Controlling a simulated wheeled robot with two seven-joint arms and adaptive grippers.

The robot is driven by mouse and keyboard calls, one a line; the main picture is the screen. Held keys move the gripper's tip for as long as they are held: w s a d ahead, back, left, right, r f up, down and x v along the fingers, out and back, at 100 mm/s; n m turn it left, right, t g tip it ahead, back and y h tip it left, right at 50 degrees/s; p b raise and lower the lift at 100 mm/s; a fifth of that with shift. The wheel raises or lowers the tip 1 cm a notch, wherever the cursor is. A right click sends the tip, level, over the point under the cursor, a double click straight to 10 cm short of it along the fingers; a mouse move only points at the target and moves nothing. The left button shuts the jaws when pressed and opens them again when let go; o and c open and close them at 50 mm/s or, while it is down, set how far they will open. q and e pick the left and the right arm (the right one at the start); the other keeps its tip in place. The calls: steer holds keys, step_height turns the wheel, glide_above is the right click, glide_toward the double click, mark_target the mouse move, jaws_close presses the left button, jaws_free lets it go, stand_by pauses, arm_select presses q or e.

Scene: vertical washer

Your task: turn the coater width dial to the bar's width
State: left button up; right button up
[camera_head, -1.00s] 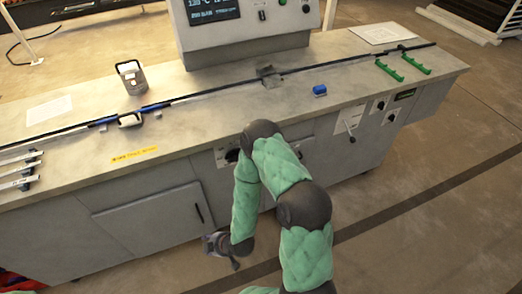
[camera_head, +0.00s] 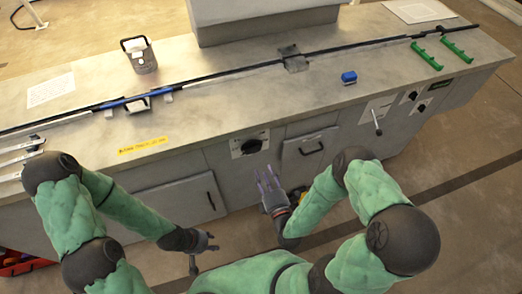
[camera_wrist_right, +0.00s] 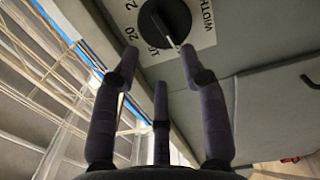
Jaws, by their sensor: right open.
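The width dial, a round black knob (camera_head: 250,145) on a white plate, is on the cabinet front below the counter. In the right wrist view the dial (camera_wrist_right: 166,20) sits just beyond my fingertips, with a white pointer line, part of "WIDTH" and numbers including "20". My right gripper (camera_head: 267,180) is open and empty, below and near the dial; its spread fingers (camera_wrist_right: 159,58) appear apart from the knob. My left gripper (camera_head: 204,252) hangs low in front of the cabinet, fingers spread. A blue piece (camera_head: 130,102) lies along the black strip; I cannot tell whether it is the bar.
A handled door (camera_head: 310,148) is right of the dial, and a lever (camera_head: 377,122) is further right. A lower door (camera_head: 180,200) is at left. The counter holds a grey canister (camera_head: 140,55), a blue block (camera_head: 349,77) and green handles (camera_head: 427,54).

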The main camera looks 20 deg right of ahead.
mark_target(255, 152)
steer(key=w, duration=0.3)
steer(key=w+b, duration=0.1)
steer(key=w, duration=0.6)
steer(key=shift+a+b, duration=0.25)
steer(key=shift+b, duration=0.1)
jaws_close()
